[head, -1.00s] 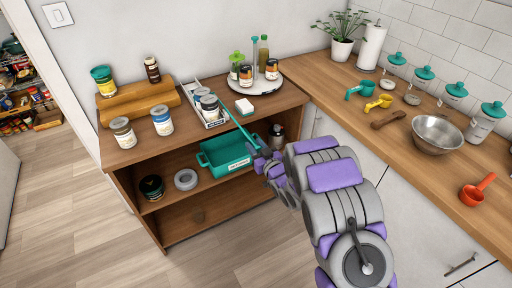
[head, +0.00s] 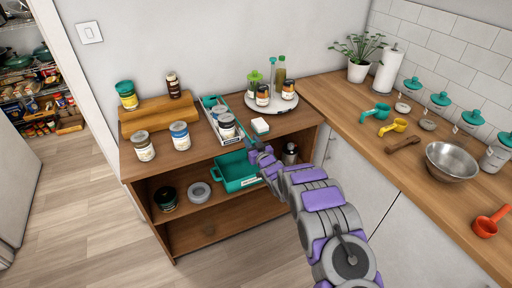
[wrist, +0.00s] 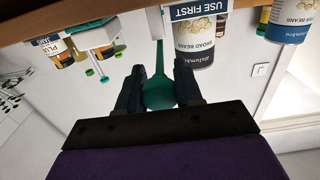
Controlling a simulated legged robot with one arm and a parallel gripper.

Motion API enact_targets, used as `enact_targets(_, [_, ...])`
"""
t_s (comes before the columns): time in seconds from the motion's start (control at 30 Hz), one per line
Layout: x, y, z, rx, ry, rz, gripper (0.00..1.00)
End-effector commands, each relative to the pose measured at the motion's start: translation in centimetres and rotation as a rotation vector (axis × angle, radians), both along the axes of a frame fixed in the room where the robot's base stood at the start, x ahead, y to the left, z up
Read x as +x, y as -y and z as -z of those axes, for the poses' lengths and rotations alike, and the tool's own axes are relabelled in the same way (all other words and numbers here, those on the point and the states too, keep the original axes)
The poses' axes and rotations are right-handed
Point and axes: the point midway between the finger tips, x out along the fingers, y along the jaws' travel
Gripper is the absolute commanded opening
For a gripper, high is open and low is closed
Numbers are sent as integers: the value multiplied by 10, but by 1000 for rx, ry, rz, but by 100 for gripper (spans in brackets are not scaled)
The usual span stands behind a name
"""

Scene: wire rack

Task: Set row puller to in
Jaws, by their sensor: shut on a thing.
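The row puller is teal. Its handle (wrist: 158,94) lies between the two fingers of my gripper (wrist: 160,88) in the wrist view, and the gripper is shut on it. In the head view my gripper (head: 262,158) is at the front of the cabinet top, just right of the white tray's front end. A teal piece (head: 209,101), apparently the puller's far end, shows at the back of the narrow white tray (head: 212,128). The wrist view is upside down and shows the tray's "USE FIRST" label (wrist: 196,10).
A white block with a teal top (head: 260,127) sits right of the tray. A turntable (head: 272,107) with bottles and jars stands behind it. Two jars (head: 180,136) stand left of the tray. A teal bin (head: 236,172) is on the shelf below.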

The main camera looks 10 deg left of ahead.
Motion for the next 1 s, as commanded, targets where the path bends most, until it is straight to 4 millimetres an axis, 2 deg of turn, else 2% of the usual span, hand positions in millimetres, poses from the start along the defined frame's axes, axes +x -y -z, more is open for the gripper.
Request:
enact_targets(0.4, [36, -24, -1, 1, 4, 0, 0])
enact_targets(0.63, [46, -32, -1, 3, 3, -1, 0])
enact_targets(1.0, [51, -35, -1, -1, 1, 0, 0])
